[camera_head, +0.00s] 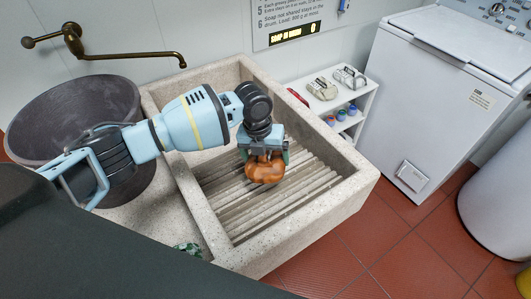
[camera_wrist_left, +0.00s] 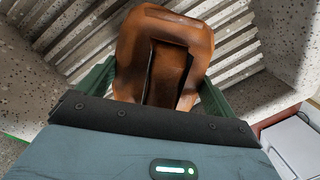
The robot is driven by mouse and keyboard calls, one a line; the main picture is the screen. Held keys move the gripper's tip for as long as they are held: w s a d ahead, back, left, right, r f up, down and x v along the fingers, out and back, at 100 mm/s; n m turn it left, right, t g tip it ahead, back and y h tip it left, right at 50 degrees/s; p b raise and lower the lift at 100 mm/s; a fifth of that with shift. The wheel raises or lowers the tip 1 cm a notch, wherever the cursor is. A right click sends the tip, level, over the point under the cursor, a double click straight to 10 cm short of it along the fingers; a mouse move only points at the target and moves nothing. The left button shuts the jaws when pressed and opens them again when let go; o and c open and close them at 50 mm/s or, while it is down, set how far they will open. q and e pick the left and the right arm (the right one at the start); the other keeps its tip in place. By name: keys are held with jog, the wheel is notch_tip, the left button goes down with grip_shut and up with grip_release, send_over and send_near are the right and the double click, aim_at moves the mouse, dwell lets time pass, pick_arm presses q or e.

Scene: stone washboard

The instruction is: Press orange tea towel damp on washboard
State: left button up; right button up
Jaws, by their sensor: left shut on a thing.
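The orange tea towel (camera_head: 266,170) is a bunched orange-brown bundle over the ribbed stone washboard (camera_head: 290,207). My left gripper (camera_head: 264,152) points down and is shut on the towel, with a finger on each side of it. In the left wrist view the towel (camera_wrist_left: 163,50) fills the space between the fingers, with the grey ribs behind it. I cannot tell whether the towel's underside touches the ribs. My right gripper is not in view.
Raised stone walls (camera_head: 345,190) surround the washboard. A dark round tub (camera_head: 75,110) stands at the left under a brass tap (camera_head: 125,54). A white shelf (camera_head: 335,100) with small items and a white machine (camera_head: 425,100) stand at the right. A green patterned cloth (camera_head: 187,249) lies near the front.

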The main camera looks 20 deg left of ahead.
pick_arm(q)
jog(key=b, duration=0.2)
send_over(269, 185)
jog(key=f, duration=0.3)
jog(key=a+f, duration=0.1)
jog(key=f, duration=0.1)
jog(key=shift+w+f, duration=0.15)
jog(key=shift+w, duration=0.2)
jog(key=shift+d+f, duration=0.15)
jog(key=shift+f, duration=0.2)
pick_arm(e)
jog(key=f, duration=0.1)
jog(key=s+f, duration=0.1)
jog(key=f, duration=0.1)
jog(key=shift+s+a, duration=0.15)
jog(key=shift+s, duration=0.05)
pick_arm(q)
jog(key=shift+f, duration=0.1)
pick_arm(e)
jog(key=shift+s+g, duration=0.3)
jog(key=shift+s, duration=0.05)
pick_arm(q)
jog(key=shift+s+d+f+b, duration=0.1)
jog(key=shift+f+b, duration=0.25)
jog(key=shift+f, duration=0.15)
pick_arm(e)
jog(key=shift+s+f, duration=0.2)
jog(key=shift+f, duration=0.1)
